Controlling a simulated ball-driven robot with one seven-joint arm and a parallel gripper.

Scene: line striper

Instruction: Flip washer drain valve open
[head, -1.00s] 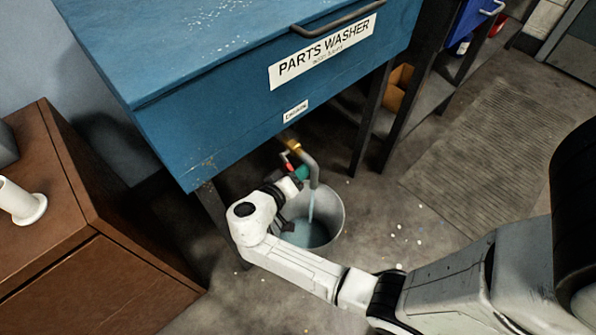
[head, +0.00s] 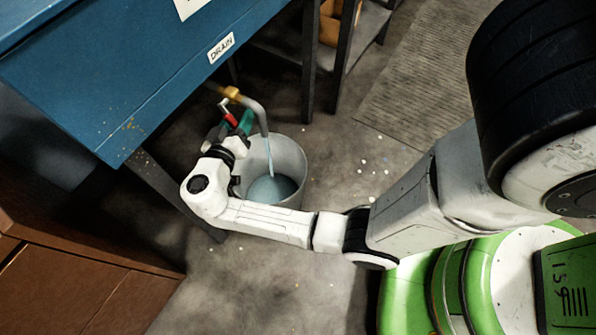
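The drain valve has a brass body (head: 231,93) and a red lever (head: 230,118) under the blue parts washer (head: 110,70), below the DRAIN label (head: 221,47). A grey spout pipe (head: 258,112) curves down from it. A pale blue stream (head: 269,160) runs from the spout into a grey bucket (head: 292,160) that holds blue liquid. My gripper (head: 229,130) is at the lever, just left of the spout. A small green part (head: 246,121) shows beside the lever. The fingertips are too small and overlapped to tell whether they touch or grip the lever.
A brown cabinet (head: 70,260) stands at the lower left. A washer leg (head: 175,195) is close to my arm. A dark rack (head: 345,50) stands at the back, with a ribbed mat (head: 415,90) to its right. The speckled floor right of the bucket is clear.

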